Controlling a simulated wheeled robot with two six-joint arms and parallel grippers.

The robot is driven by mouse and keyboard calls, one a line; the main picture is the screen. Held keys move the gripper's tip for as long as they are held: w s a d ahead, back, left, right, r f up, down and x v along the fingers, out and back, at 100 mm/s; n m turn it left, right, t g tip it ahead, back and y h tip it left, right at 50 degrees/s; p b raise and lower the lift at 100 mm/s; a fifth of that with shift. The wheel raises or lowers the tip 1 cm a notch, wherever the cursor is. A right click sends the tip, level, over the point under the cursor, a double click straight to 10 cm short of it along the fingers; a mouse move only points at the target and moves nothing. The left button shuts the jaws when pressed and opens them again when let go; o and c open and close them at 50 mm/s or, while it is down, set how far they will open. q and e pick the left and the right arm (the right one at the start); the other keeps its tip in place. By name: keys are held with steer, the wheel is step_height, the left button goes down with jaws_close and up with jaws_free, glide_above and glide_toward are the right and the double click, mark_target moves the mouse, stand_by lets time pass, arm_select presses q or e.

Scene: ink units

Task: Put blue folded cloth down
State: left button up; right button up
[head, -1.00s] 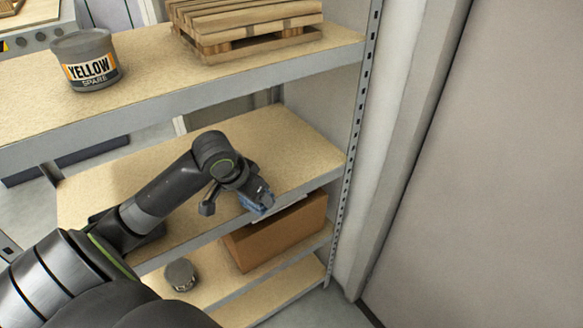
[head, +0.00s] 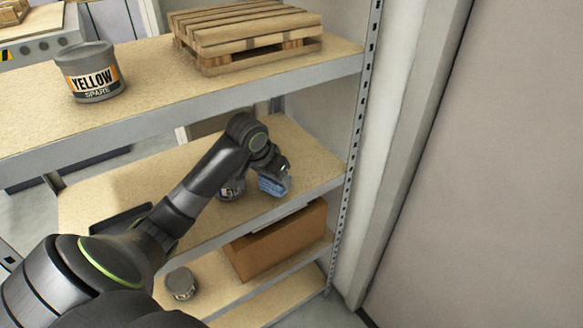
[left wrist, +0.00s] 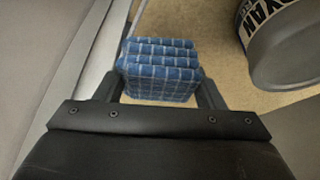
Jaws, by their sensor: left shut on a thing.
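The blue folded cloth (head: 272,186) has a white check pattern. In the left wrist view the cloth (left wrist: 158,72) sits between the two dark fingers of my left gripper (left wrist: 160,92), which is shut on it. In the head view my left gripper (head: 279,176) holds it over the front right part of the middle shelf board (head: 298,150). I cannot tell whether the cloth touches the board. My right gripper is not in view.
A grey can with a partly readable label (left wrist: 284,45) stands beside the cloth on the middle shelf. A cardboard box (head: 275,240) and another can (head: 181,284) are below.

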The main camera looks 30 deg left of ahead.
arm_select(q)
steer(key=w, duration=0.7)
steer(key=shift+w+p, duration=0.2)
steer(key=shift+p, duration=0.1)
steer(key=shift+p+x, duration=1.05)
steer(key=shift+x, duration=0.1)
steer(key=shift+f, duration=0.5)
steer(key=o, duration=1.1)
steer(key=shift+f, duration=0.1)
steer(key=shift+c, duration=0.2)
